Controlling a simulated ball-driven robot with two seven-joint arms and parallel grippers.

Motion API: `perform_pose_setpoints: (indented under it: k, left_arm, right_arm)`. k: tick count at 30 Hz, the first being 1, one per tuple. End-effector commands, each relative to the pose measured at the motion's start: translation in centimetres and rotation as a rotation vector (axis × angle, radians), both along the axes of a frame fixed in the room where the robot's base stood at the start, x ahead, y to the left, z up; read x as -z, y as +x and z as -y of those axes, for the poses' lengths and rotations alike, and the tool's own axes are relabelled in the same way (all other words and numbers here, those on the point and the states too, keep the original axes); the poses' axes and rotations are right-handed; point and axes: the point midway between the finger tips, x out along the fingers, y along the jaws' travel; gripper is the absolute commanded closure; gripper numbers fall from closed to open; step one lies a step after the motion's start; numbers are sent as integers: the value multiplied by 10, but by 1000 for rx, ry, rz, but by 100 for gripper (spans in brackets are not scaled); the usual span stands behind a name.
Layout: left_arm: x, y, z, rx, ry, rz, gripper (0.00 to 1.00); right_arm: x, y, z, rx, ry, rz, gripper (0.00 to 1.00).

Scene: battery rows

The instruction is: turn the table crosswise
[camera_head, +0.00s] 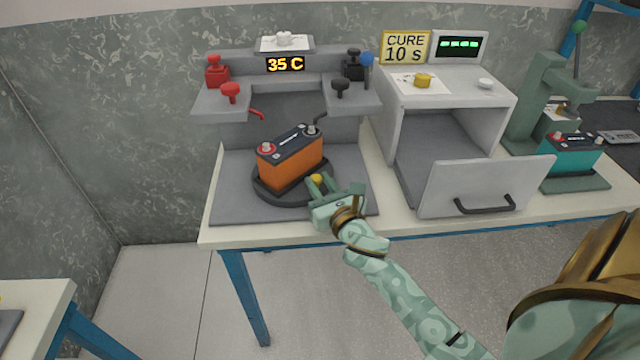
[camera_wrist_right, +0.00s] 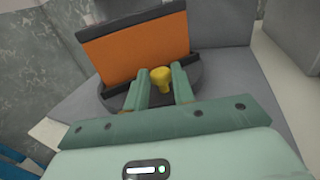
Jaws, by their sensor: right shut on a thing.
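A dark round turntable (camera_head: 264,190) sits on the grey base plate at the front of a grey test station. An orange battery (camera_head: 290,164) with a dark top stands on it, set diagonally in the head view; its orange side also shows in the right wrist view (camera_wrist_right: 138,48). A yellow knob (camera_head: 316,178) is at the turntable's near right edge. My right gripper (camera_head: 322,184) is at that edge, its fingers closed around the yellow knob (camera_wrist_right: 161,76), one on each side. My left gripper is in neither view.
The station carries red clamps (camera_head: 217,72) and black clamps (camera_head: 353,65) above the battery, and a display reading 35 C. To the right stands a grey curing box (camera_head: 445,130) with its door (camera_head: 485,186) lowered. A teal battery (camera_head: 570,154) stands on a green press at the far right.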

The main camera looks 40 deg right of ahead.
Motion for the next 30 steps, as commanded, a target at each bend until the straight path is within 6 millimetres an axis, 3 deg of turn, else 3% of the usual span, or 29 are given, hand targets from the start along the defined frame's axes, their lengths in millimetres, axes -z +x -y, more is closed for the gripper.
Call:
perform_pose_setpoints:
  k: [5, 12, 23, 24, 26, 30]
  left_arm:
    - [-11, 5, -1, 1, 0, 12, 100]
    - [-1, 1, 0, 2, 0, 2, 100]
    - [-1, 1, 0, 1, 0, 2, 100]
    - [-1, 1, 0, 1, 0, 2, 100]
    - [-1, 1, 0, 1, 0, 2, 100]
    - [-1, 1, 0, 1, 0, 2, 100]
  right_arm:
    - [-4, 2, 14, -132, -11, 0, 100]
    - [2, 8, 30, -311, -4, -3, 100]
    - [-1, 9, 33, -341, 1, -2, 100]
    - [-1, 9, 33, -341, 1, -2, 72]
    - [-1, 9, 33, -341, 1, -2, 56]
    - [0, 9, 33, -340, 1, -2, 53]
